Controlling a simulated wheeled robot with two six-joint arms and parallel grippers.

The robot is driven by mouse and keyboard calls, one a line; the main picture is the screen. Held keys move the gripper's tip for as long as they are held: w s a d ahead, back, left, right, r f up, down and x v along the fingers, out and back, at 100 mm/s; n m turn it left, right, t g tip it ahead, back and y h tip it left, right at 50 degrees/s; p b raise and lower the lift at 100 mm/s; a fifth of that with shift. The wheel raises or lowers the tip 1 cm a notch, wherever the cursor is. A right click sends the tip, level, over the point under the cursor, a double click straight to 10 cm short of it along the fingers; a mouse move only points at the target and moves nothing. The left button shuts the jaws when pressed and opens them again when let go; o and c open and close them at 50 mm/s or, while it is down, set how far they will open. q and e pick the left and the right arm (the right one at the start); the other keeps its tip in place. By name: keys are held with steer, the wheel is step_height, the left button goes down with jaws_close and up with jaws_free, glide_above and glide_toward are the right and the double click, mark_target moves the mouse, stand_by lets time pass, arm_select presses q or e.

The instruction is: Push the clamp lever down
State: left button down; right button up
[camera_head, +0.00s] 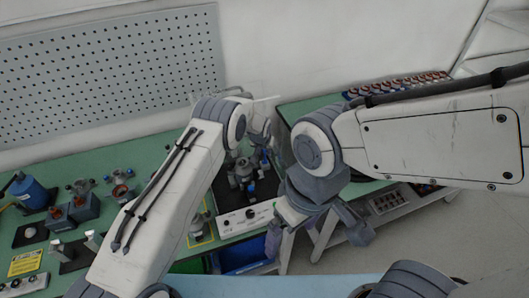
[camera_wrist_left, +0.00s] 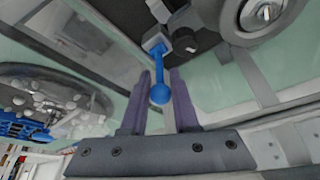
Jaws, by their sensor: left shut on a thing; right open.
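The clamp lever (camera_wrist_left: 158,68) is a blue rod with a round ball knob, rising from a small metal and blue block in the left wrist view. My left gripper (camera_wrist_left: 160,85) is shut on the lever, its two dark fingers on either side of the rod near the knob. In the head view my left gripper (camera_head: 264,140) is by the test fixture (camera_head: 243,180), and my own arm partly hides the fixture. A round metal part (camera_wrist_left: 265,18) sits near the lever. My right gripper (camera_head: 317,238) is open and empty, in front of the bench's right part.
A white control box (camera_head: 248,217) stands before the fixture on the green bench (camera_head: 225,245). A blue bin (camera_head: 245,255) is under the bench. A rack of small parts (camera_head: 397,85) lies at the back right.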

arm_select(q)
steer(key=shift+d+f+b, duration=0.1)
steer(key=shift+f+b, duration=0.05)
steer(key=shift+b, duration=0.7)
steer(key=s+t+b, duration=0.1)
steer(key=t+b, duration=0.1)
steer(key=b, duration=1.2)
steer(key=s+t+y+b, duration=0.1)
steer(key=t+b, duration=0.1)
steer(key=b, duration=1.3)
steer(key=s+d+f+m+t+y+b, duration=0.1)
steer(key=t+b, duration=0.1)
steer(key=b, duration=1.3)
steer(key=shift+s+t, duration=0.15)
steer(key=shift+t, duration=0.15)
steer(key=shift+r+b, duration=0.15)
steer(key=shift+b, duration=0.2)
steer(key=c, duration=1)
jaws_free()
steer(key=v, duration=1)
steer(key=shift+s+d, duration=0.15)
steer(key=shift+s, duration=0.1)
